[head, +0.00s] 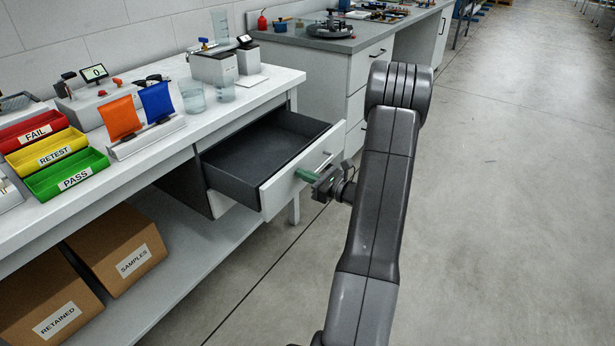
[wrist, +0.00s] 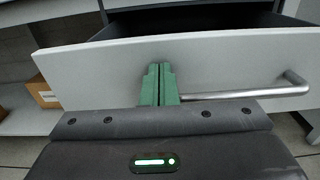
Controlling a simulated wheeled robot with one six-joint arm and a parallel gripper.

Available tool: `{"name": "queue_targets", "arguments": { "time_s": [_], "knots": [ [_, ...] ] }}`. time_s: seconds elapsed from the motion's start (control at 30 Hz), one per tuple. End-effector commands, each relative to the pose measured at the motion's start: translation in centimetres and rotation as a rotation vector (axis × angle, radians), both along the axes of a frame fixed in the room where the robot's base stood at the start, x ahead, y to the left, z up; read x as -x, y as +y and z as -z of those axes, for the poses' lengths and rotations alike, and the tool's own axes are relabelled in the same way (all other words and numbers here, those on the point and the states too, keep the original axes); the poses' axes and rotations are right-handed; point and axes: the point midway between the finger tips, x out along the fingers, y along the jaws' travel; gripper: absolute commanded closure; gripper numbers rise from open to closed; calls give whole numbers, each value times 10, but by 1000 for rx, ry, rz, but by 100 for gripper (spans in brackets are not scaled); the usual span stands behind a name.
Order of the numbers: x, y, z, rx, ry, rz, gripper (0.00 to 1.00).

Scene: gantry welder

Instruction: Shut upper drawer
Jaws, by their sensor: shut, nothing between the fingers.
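The upper drawer (head: 291,178) is pulled out from under the white bench. Its dark inside (head: 260,146) looks empty. In the wrist view its light front panel (wrist: 90,68) spans the picture. A metal bar handle (wrist: 262,92) is on the front, to the right of my fingers in that view; in the head view it shows only in part. My gripper (head: 305,175) is at the drawer front, with its green fingers (wrist: 160,80) closed together and nothing between them. The fingertips point at the panel and are at or very near it; I cannot tell whether they touch.
The white bench (head: 150,165) carries red, yellow and green trays (head: 68,176), orange and blue pouches, and glass beakers. Cardboard boxes (head: 115,245) sit on the shelf below. A second cabinet (head: 330,75) stands behind the drawer. The floor (head: 500,200) to the right is clear.

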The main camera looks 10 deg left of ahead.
Motion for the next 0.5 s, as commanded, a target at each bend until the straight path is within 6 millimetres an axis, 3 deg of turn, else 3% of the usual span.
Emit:
{"name": "queue_targets", "arguments": {
  "time_s": [0.17,0.5],
  "knots": [
    [-10,30,1,0,-3,-5,100],
    [-44,127,2,-1,-3,-7,100]
  ]
}}
